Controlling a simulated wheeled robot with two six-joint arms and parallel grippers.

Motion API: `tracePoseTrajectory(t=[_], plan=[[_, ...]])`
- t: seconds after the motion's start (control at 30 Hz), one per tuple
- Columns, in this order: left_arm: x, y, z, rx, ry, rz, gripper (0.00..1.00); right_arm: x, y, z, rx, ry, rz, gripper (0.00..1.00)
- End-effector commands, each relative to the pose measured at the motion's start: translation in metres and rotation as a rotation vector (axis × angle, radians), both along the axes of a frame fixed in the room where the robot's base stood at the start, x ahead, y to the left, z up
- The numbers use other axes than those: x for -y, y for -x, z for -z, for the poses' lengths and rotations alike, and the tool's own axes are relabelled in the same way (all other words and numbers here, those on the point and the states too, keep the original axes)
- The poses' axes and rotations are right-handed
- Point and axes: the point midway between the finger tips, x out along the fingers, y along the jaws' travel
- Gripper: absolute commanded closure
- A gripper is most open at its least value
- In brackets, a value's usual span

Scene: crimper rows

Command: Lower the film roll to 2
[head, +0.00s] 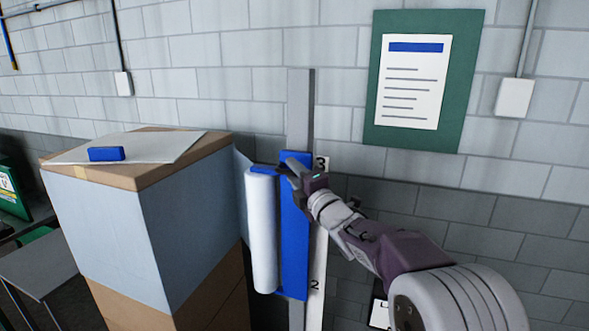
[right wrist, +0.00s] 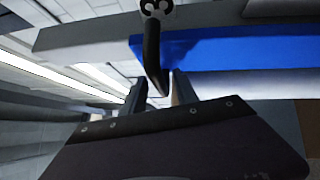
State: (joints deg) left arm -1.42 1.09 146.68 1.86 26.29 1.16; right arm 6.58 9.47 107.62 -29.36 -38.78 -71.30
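The film roll (head: 262,232) is a white upright cylinder on a blue carriage (head: 294,240), which rides on a grey vertical post (head: 300,110). A white scale strip (head: 318,250) beside it reads 3 near the carriage's top and 2 near its bottom. My right gripper (head: 287,174) is at the carriage's upper part, close to the 3. In the right wrist view a black handle (right wrist: 152,55) reaches down between the fingers of my right gripper (right wrist: 160,98), which look apart around it; contact is unclear. My left gripper is not in view.
A tall wrapped box stack (head: 110,230) stands close on the roll's left, with a white sheet (head: 150,146) and a blue block (head: 106,154) on top. A notice (head: 414,80) hangs on the block wall. A grey table (head: 38,268) is at far left.

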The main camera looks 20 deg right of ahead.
Motion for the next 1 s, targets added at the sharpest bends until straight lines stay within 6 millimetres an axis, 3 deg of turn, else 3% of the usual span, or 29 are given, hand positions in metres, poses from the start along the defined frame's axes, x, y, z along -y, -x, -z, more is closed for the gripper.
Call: tracePoseTrajectory(t=[0.1,0.23,0.27,1.0], plan=[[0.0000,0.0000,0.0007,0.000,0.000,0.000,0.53,0.0002,0.0002,0.0006,0.000,0.000,0.000,0.64],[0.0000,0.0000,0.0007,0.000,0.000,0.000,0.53,0.0002,0.0003,0.0006,0.000,0.000,0.000,0.97],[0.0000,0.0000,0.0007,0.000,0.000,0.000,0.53,0.0003,0.0003,0.0006,0.000,0.000,0.000,1.00],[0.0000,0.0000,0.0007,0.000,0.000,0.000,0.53,0.0000,0.0004,0.0005,0.000,0.000,0.000,1.00]])
